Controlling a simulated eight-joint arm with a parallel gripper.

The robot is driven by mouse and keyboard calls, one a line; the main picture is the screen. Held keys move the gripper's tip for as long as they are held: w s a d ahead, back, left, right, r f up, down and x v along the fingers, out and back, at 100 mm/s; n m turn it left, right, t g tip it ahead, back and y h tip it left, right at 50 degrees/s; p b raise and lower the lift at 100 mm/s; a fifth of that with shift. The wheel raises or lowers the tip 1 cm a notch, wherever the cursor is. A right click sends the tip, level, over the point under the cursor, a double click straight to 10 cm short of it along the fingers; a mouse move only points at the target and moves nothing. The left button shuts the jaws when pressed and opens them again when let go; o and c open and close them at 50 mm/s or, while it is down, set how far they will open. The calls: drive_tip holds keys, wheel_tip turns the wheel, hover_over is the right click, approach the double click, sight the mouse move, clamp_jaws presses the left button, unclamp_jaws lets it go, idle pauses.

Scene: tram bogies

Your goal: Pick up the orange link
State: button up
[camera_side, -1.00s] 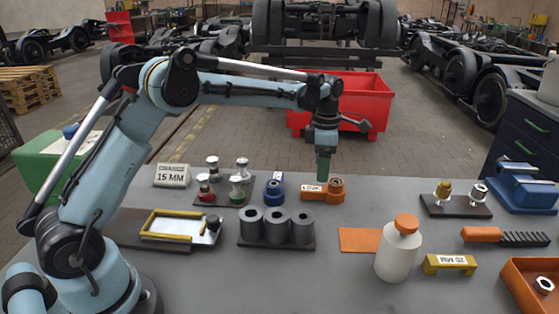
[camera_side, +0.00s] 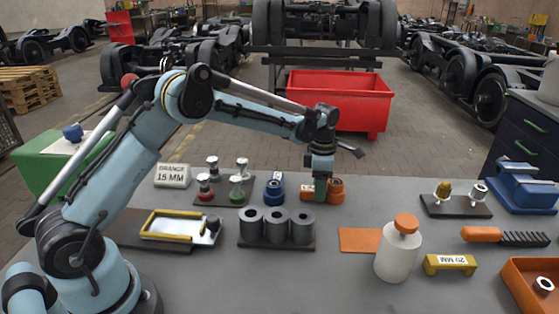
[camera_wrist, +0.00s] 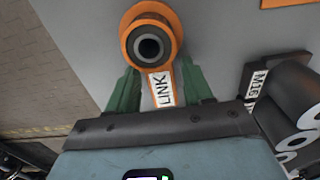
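The orange link (camera_wrist: 149,44) lies on the grey table, its dark-bored round end ahead of my gripper in the wrist view. Its narrow bar carries a white "LINK" label. My gripper (camera_wrist: 159,80) points down over this bar, with one green finger on each side of it. The fingers look open, with a small gap beside the bar; firm contact cannot be made out. In the side view, my gripper (camera_side: 320,190) is low at the table and hides much of the link (camera_side: 337,189), whose round end shows to the right.
A blue part (camera_side: 274,190) stands close to the left of my gripper. Several grey cylinders (camera_side: 277,222) stand on a dark base in front. A white bottle (camera_side: 398,258) with an orange cap and a flat orange plate (camera_side: 359,240) are to the right. Table right of the link is clear.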

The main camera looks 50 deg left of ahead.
clamp_jaws()
drive_tip(key=shift+r, duration=0.15)
